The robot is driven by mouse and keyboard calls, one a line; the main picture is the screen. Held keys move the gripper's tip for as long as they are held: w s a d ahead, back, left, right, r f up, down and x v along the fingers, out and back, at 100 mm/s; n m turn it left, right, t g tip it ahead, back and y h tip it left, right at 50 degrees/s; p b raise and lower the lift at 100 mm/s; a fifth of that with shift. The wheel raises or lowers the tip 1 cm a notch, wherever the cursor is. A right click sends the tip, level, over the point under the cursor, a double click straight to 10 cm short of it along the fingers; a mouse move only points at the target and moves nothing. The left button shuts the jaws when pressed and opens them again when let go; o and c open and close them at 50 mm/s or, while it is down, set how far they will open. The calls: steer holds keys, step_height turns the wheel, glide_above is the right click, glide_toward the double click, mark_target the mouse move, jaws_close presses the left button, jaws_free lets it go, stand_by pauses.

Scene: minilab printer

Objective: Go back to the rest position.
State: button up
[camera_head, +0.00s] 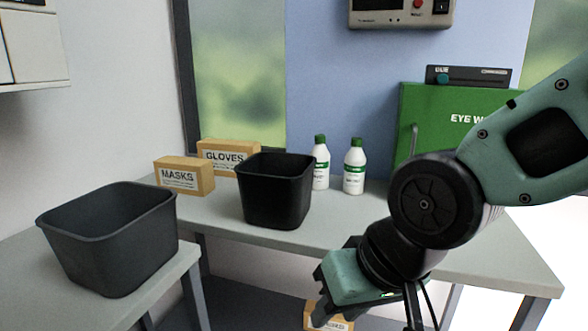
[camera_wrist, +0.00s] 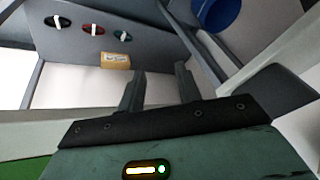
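My gripper (camera_head: 365,318) hangs low at the front of the long table in the head view, pointing down. In the wrist view its two dark fingers stand apart with nothing between them, so my gripper (camera_wrist: 160,82) is open and empty. My teal and black arm reaches in from the right in the head view and hides part of the table's right side. The fingertips are partly cut off at the bottom of the head view.
A black bin (camera_head: 277,190), masks box (camera_head: 184,177), gloves box (camera_head: 228,157) and two white bottles (camera_head: 354,168) stand on the long table (camera_head: 480,262). A grey bin (camera_head: 110,240) stands on the left table. A small box (camera_head: 328,318) sits lower, partly hidden.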

steer(key=s+d+f+n+g+h+p, duration=0.1)
steer(key=s+d+f+n+g+h, duration=0.25)
steer(key=s+d, duration=0.55)
step_height(320, 180, up, 20)
steer(key=p, duration=2)
steer(key=shift+a+r, duration=0.25)
steer(key=shift+a, duration=0.05)
steer(key=shift+n, duration=0.25)
